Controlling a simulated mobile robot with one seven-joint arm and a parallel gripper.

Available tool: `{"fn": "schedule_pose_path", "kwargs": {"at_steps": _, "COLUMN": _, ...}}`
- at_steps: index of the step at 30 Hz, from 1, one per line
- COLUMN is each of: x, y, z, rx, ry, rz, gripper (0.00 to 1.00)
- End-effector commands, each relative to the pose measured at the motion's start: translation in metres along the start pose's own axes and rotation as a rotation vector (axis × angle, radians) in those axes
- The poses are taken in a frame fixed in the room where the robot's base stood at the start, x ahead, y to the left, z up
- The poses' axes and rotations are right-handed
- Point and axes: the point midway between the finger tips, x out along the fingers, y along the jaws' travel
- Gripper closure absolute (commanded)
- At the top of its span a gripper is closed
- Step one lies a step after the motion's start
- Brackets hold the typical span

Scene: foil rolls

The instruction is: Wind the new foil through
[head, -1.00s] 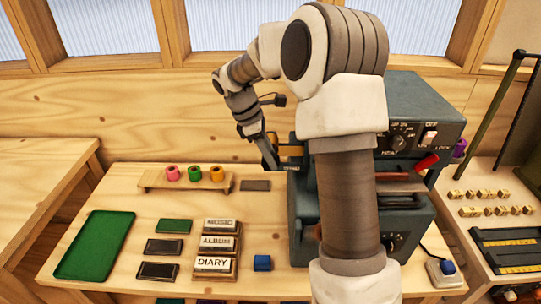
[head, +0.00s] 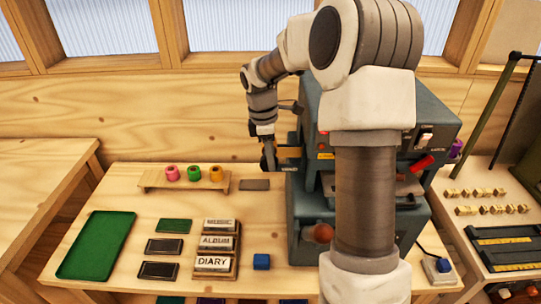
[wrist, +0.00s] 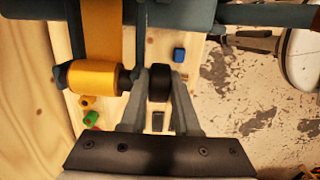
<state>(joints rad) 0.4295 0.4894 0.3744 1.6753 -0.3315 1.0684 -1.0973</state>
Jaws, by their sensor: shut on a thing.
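The grey machine (head: 305,205) stands at the middle right of the table, partly hidden behind my arm. A gold foil roll (wrist: 92,78) sits on a spindle at its side, and a gold foil strip (wrist: 101,30) runs from it into the machine. The gold foil also shows in the head view (head: 289,152). My gripper (wrist: 160,80) points down at the machine's left side, beside the roll. Its fingers are shut on a black round knob (wrist: 159,84). In the head view my gripper (head: 268,165) covers the knob.
A small rack (head: 185,182) holds pink, green and orange rolls. A green tray (head: 97,246) lies at left. Dark plates, a stand of MUSIC, ALBUM and DIARY blocks (head: 216,262) and a blue block (head: 261,262) lie in front. A red-brown ball knob (head: 321,233) sticks out of the machine.

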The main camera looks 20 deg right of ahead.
Motion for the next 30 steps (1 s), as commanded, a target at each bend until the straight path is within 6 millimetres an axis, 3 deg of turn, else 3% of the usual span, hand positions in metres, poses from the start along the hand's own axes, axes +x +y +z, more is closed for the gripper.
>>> {"fn": "schedule_pose_path", "kwargs": {"at_steps": 5, "x": 0.0, "y": 0.0, "z": -0.001, "rx": 0.0, "ry": 0.0, "rz": 0.001, "gripper": 1.0}}
{"fn": "schedule_pose_path", "kwargs": {"at_steps": 6, "x": 0.0, "y": 0.0, "z": -0.001, "rx": 0.0, "ry": 0.0, "rz": 0.001, "gripper": 0.63}}
{"fn": "schedule_pose_path", "kwargs": {"at_steps": 10, "x": 0.0, "y": 0.0, "z": -0.001, "rx": 0.0, "ry": -0.001, "rz": 0.001, "gripper": 0.4}}
{"fn": "schedule_pose_path", "kwargs": {"at_steps": 22, "x": -0.008, "y": 0.001, "z": 0.0, "rx": 0.001, "ry": -0.002, "rz": 0.003, "gripper": 0.4}}
{"fn": "schedule_pose_path", "kwargs": {"at_steps": 26, "x": -0.028, "y": 0.001, "z": 0.0, "rx": 0.0, "ry": -0.002, "rz": 0.006, "gripper": 0.4}}
{"fn": "schedule_pose_path", "kwargs": {"at_steps": 30, "x": -0.062, "y": 0.001, "z": -0.001, "rx": 0.001, "ry": -0.001, "rz": 0.006, "gripper": 0.4}}
